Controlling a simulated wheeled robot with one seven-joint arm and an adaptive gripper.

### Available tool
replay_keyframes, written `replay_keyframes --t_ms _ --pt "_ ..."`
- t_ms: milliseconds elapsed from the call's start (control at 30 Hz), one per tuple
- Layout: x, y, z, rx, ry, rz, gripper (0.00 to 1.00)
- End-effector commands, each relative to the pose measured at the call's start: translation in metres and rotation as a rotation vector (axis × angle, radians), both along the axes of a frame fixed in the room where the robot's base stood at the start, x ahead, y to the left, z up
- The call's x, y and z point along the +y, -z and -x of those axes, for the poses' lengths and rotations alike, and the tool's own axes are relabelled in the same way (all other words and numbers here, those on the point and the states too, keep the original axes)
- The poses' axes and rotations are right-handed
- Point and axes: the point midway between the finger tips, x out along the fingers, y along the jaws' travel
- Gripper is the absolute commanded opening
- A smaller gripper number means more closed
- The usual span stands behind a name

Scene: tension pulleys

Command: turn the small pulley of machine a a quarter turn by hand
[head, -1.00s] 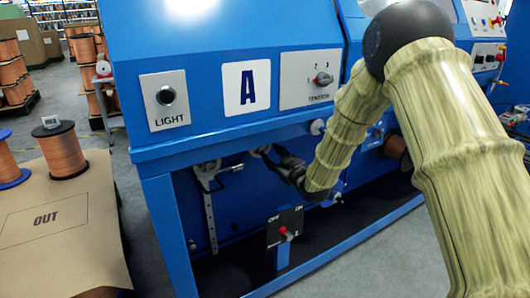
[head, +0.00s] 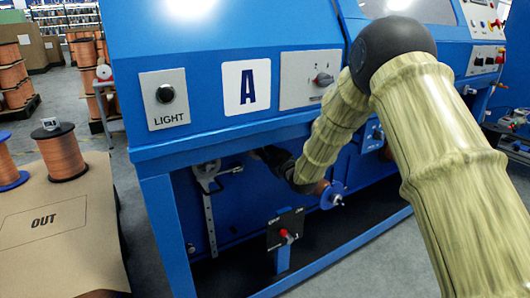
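Machine A is the blue cabinet with a white plate lettered A (head: 246,88). Under its front ledge, at the left, a small pale wheel-like part (head: 207,172) sits on the blue back panel, with a short metal piece beside it and a slotted vertical strip below. It may be the small pulley; I cannot tell for certain. My dark gripper (head: 262,153) is under the ledge to the right of this part, apart from it in the picture. The sleeved wrist and the ledge partly hide the gripper, and its fingers are too dark and small to read.
A blue-flanged spool (head: 333,195) is right of my wrist. A switch box (head: 285,229) with a red-tipped lever stands below. The ledge (head: 220,138) overhangs the space, and a blue post (head: 170,235) bounds it at left. A table marked OUT (head: 60,240) holds copper spools.

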Motion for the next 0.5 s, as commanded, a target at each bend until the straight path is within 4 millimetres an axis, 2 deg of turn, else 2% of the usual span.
replay_keyframes --t_ms 500 --pt "-0.0006 -0.0022 0.0004 0.041 0.001 -0.067 0.00"
